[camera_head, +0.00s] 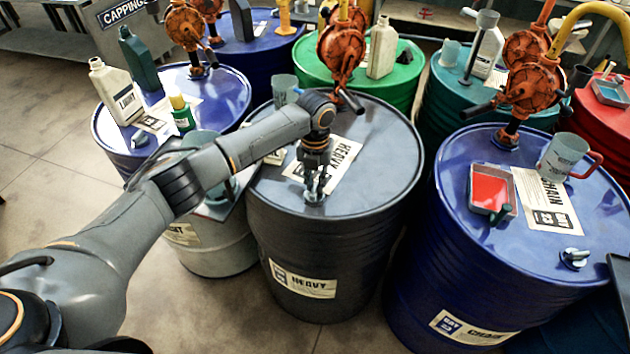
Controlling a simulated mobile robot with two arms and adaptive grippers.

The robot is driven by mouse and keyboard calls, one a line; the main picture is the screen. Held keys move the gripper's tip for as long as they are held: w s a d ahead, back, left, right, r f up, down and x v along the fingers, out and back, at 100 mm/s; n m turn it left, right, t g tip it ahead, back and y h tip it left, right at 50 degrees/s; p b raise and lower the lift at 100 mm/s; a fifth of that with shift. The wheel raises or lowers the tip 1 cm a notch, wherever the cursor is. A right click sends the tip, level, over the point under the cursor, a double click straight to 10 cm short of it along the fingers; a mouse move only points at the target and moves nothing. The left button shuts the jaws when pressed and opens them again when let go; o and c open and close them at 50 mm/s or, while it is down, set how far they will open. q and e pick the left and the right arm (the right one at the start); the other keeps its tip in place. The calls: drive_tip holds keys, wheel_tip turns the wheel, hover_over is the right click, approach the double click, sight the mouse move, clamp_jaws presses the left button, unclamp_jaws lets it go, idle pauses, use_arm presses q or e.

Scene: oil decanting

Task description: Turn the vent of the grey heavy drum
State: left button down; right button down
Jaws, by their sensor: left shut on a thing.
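The grey heavy drum (385,160) stands upright in the middle, with a "HEAVY" label on its top and another on its side. Its vent (314,197) sits near the front of the lid, mostly hidden by the fingers. My left gripper (315,186) points down over the lid and is shut on the vent. My left arm reaches in from the lower left and crosses over the drum's left side. My right gripper is not in view.
An orange pump (341,52) rises at the back of the grey drum. A blue drum (470,240) with a red tray (491,191), a jug (562,157) and its own vent (574,258) stands at right. Another blue drum (225,92) with bottles stands at left. Open floor (60,140) lies far left.

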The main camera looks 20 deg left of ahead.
sight(315, 185)
use_arm(q)
drive_tip(key=shift+w+r, duration=0.1)
drive_tip(key=c, duration=1.3)
unclamp_jaws()
wheel_tip(315, 185, up, 12)
